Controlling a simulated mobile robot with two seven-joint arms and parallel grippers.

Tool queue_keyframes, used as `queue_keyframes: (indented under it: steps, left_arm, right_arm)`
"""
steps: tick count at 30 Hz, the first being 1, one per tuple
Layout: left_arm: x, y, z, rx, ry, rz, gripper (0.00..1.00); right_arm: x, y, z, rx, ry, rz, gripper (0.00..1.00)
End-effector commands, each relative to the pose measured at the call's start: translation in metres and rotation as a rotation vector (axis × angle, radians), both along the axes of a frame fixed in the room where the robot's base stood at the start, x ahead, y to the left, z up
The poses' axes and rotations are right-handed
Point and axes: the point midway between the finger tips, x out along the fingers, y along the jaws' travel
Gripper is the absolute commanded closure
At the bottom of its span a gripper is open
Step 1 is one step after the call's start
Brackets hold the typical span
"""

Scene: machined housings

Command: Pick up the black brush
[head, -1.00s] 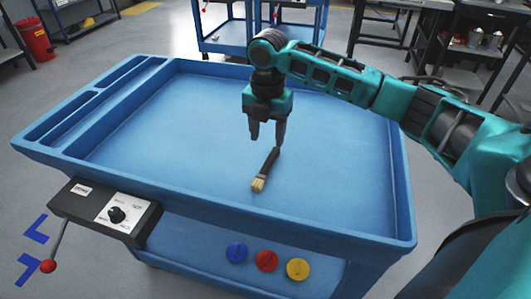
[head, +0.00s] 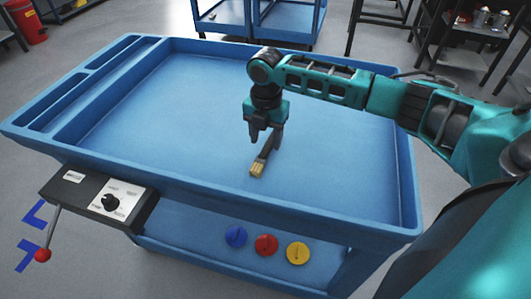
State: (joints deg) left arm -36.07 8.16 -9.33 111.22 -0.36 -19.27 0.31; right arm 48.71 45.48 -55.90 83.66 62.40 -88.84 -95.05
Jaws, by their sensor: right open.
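The black brush (head: 260,164) lies on the blue tray top of the cart (head: 190,110), its tan bristles toward the front edge. Its dark handle runs up and to the right, and its far end is partly hidden by my right gripper. My right gripper (head: 265,140) points down over the handle, its jaws open, with one finger on each side in the picture. I cannot tell whether the fingers touch the brush. My left gripper is not in view.
The tray has a raised rim (head: 300,212) all round and narrow compartments at the left. A control box (head: 98,198) with a knob and a red-tipped lever (head: 43,255) is on the front. Blue, red and yellow discs (head: 266,244) sit below. The tray around the brush is clear.

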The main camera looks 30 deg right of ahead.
Motion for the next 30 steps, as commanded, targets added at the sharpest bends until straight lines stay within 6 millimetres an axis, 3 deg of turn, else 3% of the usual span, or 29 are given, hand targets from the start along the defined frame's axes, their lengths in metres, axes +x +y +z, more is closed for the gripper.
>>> queue_keyframes:
  steps: [3, 6, 15, 30]
  left_arm:
    - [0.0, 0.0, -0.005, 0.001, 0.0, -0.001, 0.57]
    - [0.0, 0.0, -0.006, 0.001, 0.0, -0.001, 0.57]
    - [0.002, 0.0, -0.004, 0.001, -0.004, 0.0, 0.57]
    - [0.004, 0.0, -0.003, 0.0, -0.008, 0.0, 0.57]
  right_arm:
    - [0.0, -0.001, -0.021, -0.001, 0.004, 0.0, 0.47]
    - [0.0, -0.001, -0.031, -0.001, 0.002, 0.001, 0.47]
    - [0.0, -0.001, -0.033, -0.001, 0.0, 0.001, 0.48]
    - [0.0, -0.001, -0.033, -0.001, 0.0, 0.001, 0.96]
